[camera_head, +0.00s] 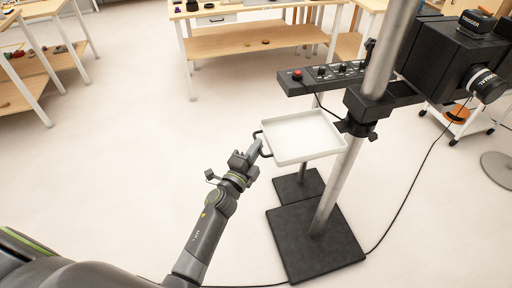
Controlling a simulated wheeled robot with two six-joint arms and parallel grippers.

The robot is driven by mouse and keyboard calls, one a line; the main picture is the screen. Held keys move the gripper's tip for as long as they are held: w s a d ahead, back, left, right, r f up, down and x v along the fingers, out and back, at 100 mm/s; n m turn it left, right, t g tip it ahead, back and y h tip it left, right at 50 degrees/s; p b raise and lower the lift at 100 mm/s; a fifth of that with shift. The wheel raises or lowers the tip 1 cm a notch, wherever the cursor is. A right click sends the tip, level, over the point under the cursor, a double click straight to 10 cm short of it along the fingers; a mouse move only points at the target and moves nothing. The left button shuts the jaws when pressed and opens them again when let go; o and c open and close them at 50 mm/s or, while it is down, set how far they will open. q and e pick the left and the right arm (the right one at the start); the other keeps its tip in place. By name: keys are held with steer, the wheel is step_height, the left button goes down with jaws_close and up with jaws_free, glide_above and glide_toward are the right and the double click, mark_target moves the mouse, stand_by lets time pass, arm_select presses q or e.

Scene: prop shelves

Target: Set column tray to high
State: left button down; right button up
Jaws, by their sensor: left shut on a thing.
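The column tray (303,137) is a white, shallow, square tray with a raised rim. It is clamped to the side of a slanting silver metal column (345,165), below a black bracket (369,104). A dark handle (265,133) sticks out from the tray's left side. My left gripper (254,150) is shut on this handle, with the arm reaching up from the lower left. The tray is empty. My right gripper is not in view.
A black camera (462,62) and a control bar (325,75) with a red button are mounted above the tray. Black base plates (314,243) stand on the floor below. A cable (408,190) runs across the floor at right.

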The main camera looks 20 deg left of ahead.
arm_select(q)
steer(key=shift+w+r, duration=0.15)
steer(key=shift+r, duration=0.35)
steer(key=c, duration=1.5)
jaws_free()
steer(key=shift+c, duration=0.2)
steer(key=shift+f, duration=0.15)
steer(key=shift+s+f, duration=0.1)
steer(key=shift+s, duration=0.1)
steer(key=shift+b+v, duration=0.9)
steer(key=shift+v, duration=7.7)
steer(key=shift+a, duration=0.1)
